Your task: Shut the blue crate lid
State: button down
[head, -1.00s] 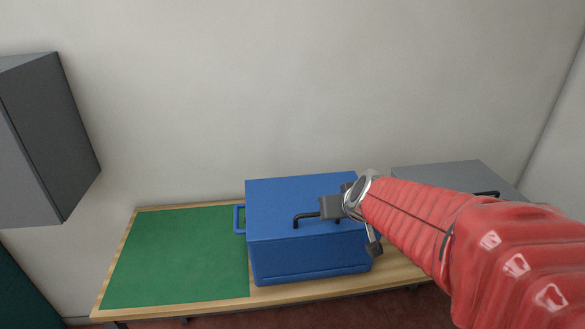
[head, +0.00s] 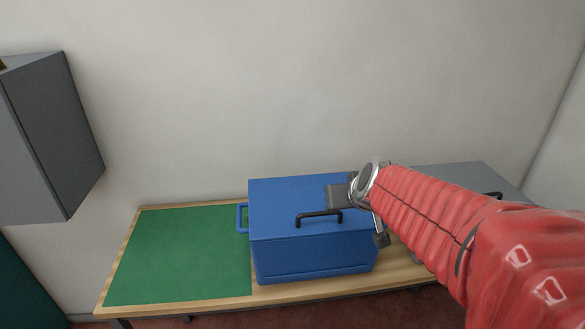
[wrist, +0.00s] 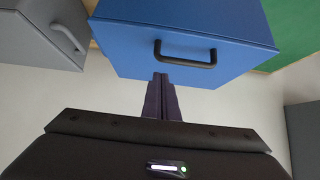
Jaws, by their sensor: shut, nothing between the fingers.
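The blue crate (head: 315,260) stands on the wooden counter. Its blue lid (head: 290,193) lies flat across the top, and I see no gap along the front edge. A black bar handle (head: 318,214) sits near the lid's front edge. My gripper (head: 336,196) is shut and empty, just above the right part of the lid and apart from the handle. In the wrist view its closed fingertips (wrist: 161,76) are beside the handle (wrist: 185,62). My gripper hides part of the lid's right side.
A green mat (head: 185,250) covers the counter's left part and is clear. A grey crate (head: 455,178) with a black handle stands to the right, partly behind my arm. A grey cabinet (head: 45,140) hangs at the left.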

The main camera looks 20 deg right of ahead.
jog(key=s+a+f, duration=0.1)
jog(key=s+f, duration=0.3)
jog(key=s, duration=0.4)
jog(key=shift+s+f, duration=0.2)
jog(key=shift+s, duration=0.15)
jog(key=shift+a, duration=0.1)
jog(key=s+a+r+n+g+y, duration=0.1)
jog(key=s+a+r+g, duration=0.1)
jog(key=s+a, duration=0.7)
jog(key=shift+s+a+r+g, duration=0.35)
jog(key=shift+s+g, duration=0.45)
jog(key=shift+s, duration=0.45)
